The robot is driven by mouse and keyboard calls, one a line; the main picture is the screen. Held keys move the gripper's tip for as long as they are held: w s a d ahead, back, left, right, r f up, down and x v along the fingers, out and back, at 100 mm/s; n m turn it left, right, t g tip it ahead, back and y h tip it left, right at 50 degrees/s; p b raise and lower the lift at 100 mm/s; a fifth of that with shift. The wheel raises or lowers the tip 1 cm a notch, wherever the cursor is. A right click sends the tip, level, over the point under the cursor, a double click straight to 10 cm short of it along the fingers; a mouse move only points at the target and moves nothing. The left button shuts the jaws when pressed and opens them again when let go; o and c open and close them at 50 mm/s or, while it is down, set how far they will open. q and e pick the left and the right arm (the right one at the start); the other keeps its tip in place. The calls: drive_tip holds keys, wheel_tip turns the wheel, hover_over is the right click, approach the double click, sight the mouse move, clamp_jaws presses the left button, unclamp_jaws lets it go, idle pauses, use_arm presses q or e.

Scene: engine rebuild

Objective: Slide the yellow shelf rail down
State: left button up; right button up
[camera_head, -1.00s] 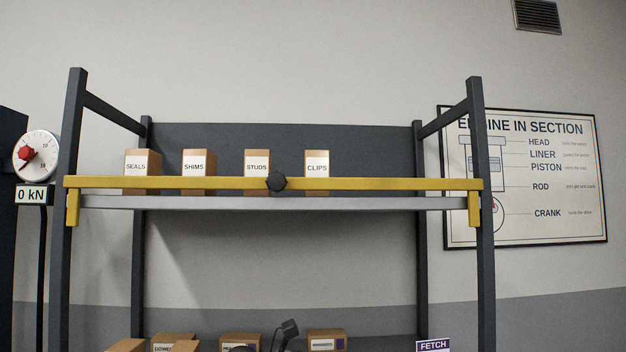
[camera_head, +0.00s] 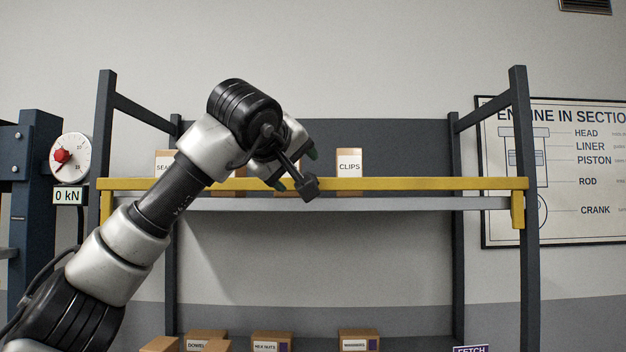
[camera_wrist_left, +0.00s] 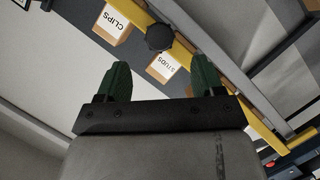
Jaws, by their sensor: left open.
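The yellow shelf rail (camera_head: 420,184) runs level across the front of the rack's upper shelf, with a yellow bracket hanging at each end. In the left wrist view the rail (camera_wrist_left: 190,62) runs diagonally, with its dark round knob (camera_wrist_left: 160,37) beyond the fingers and roughly centred between them. My left gripper (camera_head: 296,169) is in front of the rail's middle. In the left wrist view its green fingers (camera_wrist_left: 162,78) are open and empty, apart from the knob. My right gripper is not in view.
Boxes stand on the grey upper shelf (camera_head: 400,203), including CLIPS (camera_head: 349,172) and STUDS (camera_wrist_left: 163,68). Dark uprights (camera_head: 525,150) flank the rail. More boxes (camera_head: 358,340) stand below, with clear space between. A 0 kN gauge (camera_head: 70,157) is at the left.

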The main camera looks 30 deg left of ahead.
use_arm(q)
drive_tip(key=p+x, duration=0.2)
drive_tip(key=x, duration=0.6)
drive_tip(key=shift+w+a, duration=0.1)
drive_tip(key=shift+w, duration=0.1)
